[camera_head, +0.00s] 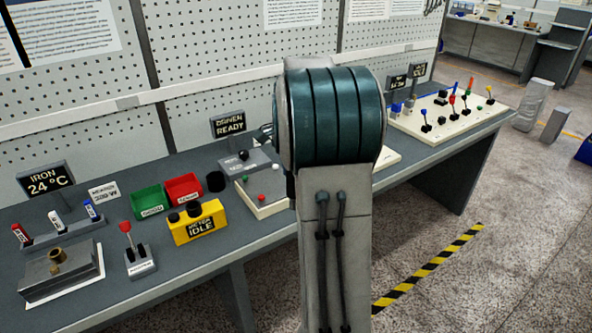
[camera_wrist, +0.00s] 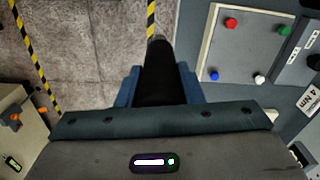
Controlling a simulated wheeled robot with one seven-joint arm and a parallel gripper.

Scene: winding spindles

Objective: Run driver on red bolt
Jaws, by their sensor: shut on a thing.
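In the wrist view, my gripper (camera_wrist: 158,88) has its blue fingers shut on a black driver (camera_wrist: 159,65). The driver is over the floor strip left of the bench, apart from the bolt plate. The pale bolt plate (camera_wrist: 222,50) carries a red bolt (camera_wrist: 231,23) at its upper left, with green, blue and white bolts at its other corners. In the head view, the plate (camera_head: 255,205) lies on the bench, partly hidden by my arm, and the red bolt (camera_head: 262,196) shows. My gripper and the driver are hidden there.
A sign reading "DRIVER READY" (camera_head: 228,124) stands behind the plate. A yellow meter box (camera_head: 197,222), green bin (camera_head: 151,201) and red bin (camera_head: 184,188) are to its left. A board of coloured pegs (camera_head: 450,112) is at the right. Striped tape (camera_head: 430,267) marks the floor.

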